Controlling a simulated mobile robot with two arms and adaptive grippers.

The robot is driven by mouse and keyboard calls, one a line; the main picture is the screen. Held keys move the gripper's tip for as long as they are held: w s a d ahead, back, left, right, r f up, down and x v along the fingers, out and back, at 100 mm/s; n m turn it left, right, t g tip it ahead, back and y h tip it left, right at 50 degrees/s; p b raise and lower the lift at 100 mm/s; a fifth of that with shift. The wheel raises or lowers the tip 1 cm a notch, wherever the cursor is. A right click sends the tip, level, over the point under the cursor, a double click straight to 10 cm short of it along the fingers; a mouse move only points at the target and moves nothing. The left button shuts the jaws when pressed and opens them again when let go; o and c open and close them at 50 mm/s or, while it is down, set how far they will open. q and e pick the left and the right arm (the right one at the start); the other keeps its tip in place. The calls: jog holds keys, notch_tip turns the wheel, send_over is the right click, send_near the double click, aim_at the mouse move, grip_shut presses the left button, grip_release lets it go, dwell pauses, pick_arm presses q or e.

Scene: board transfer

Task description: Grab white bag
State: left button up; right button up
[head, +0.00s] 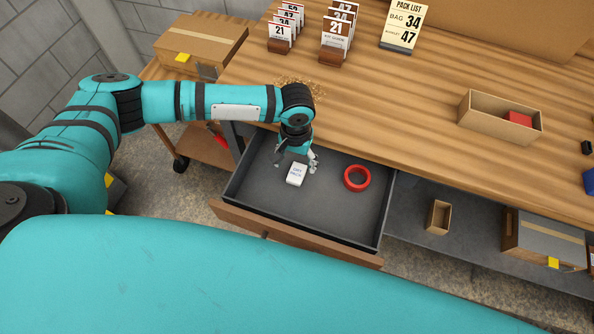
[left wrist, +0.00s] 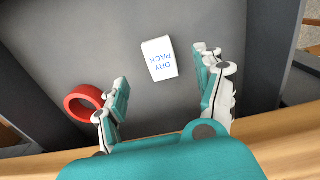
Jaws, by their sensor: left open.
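The white bag (head: 296,174), a small white packet, lies in the open grey drawer (head: 345,219). In the left wrist view the packet (left wrist: 159,58) reads "DRY PACK" and lies flat on the drawer floor. My left gripper (head: 296,161) is over the drawer, just above and behind the packet in the head view. In the left wrist view its two fingers (left wrist: 160,90) are spread apart with nothing between them, and the packet shows beyond, between the fingertip lines. The gap in height to the packet is hard to judge. My right gripper is not in view.
A red tape ring (head: 357,178) lies in the drawer to the right of the packet. The drawer's wooden front (head: 295,233) and side walls surround it. The wooden table (head: 400,95) carries tag stands and an open cardboard box (head: 500,121) with a red item.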

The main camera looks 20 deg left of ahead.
aim_at(296, 174)
pick_arm(q)
jog(key=shift+f, duration=0.9)
notch_tip(296, 174, down, 4)
jog(key=shift+r+p, duration=0.15)
jog(key=shift+p, duration=0.35)
jog(key=shift+f, duration=0.4)
jog(key=c, duration=1)
jog(key=shift+c, duration=0.2)
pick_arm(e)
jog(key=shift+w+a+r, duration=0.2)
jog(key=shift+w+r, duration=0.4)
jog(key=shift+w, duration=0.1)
pick_arm(q)
jog(key=shift+r, duration=0.15)
